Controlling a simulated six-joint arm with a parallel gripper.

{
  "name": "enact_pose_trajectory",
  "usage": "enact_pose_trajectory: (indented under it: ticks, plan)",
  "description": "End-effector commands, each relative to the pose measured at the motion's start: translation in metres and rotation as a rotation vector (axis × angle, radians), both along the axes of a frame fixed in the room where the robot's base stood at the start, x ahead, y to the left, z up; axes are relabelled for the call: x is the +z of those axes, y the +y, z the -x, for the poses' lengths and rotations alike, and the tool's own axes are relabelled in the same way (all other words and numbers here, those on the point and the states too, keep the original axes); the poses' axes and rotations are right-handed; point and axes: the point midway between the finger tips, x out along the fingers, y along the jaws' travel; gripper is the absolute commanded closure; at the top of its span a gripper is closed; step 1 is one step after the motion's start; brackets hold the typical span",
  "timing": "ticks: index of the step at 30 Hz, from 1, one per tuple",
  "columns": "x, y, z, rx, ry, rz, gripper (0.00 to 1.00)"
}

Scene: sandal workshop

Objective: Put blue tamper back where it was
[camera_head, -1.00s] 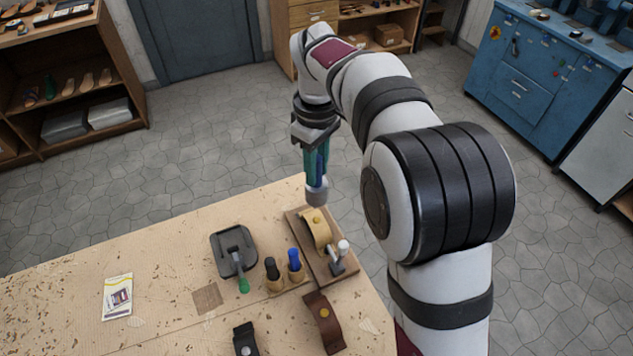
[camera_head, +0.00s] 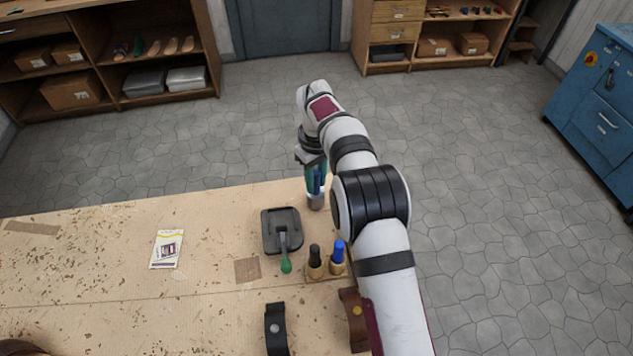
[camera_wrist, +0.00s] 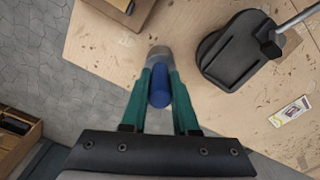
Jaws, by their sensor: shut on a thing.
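A tamper with a blue handle and a grey metal head (camera_head: 315,202) hangs in my gripper (camera_head: 316,181), head down, near the table's far edge. In the wrist view, the green fingers of my gripper (camera_wrist: 158,74) close on both sides of the blue handle (camera_wrist: 159,92). The grey head points towards the table. I cannot tell whether it touches the tabletop. A small wooden holder (camera_head: 326,272) carries a black-handled tool (camera_head: 314,255) and another blue-handled tool (camera_head: 338,251), both upright.
A dark press-like pad (camera_head: 282,242) with a green-knobbed lever stands left of the holder. A wooden board (camera_wrist: 112,12) shows in the wrist view. The table's left part is mostly clear.

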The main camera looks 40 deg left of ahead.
Motion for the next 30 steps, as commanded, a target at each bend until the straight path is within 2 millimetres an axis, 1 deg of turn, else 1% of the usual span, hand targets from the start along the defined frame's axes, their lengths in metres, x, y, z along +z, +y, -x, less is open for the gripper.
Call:
enact_pose_trajectory:
  ticks: [1, 3, 9, 13, 14, 15, 18, 26, 29, 30]
  plan:
    - [-0.006, 0.000, 0.000, -0.001, 0.000, 0.000, 1.00]
    - [-0.010, 0.000, 0.000, -0.002, -0.001, -0.001, 1.00]
    - [-0.010, 0.000, -0.001, -0.001, -0.002, -0.002, 1.00]
    - [-0.014, -0.001, -0.001, -0.001, -0.003, -0.001, 1.00]
    - [-0.014, -0.001, -0.001, -0.001, -0.001, -0.001, 0.67]
    - [-0.014, -0.001, -0.001, -0.001, -0.001, -0.001, 0.59]
    - [-0.014, -0.001, 0.000, -0.001, -0.001, -0.001, 0.42]
    - [-0.013, -0.001, -0.001, -0.001, -0.001, -0.001, 0.42]
    - [-0.002, 0.000, -0.001, -0.001, -0.003, -0.002, 0.42]
    - [0.006, 0.000, -0.001, -0.001, -0.002, -0.003, 0.42]
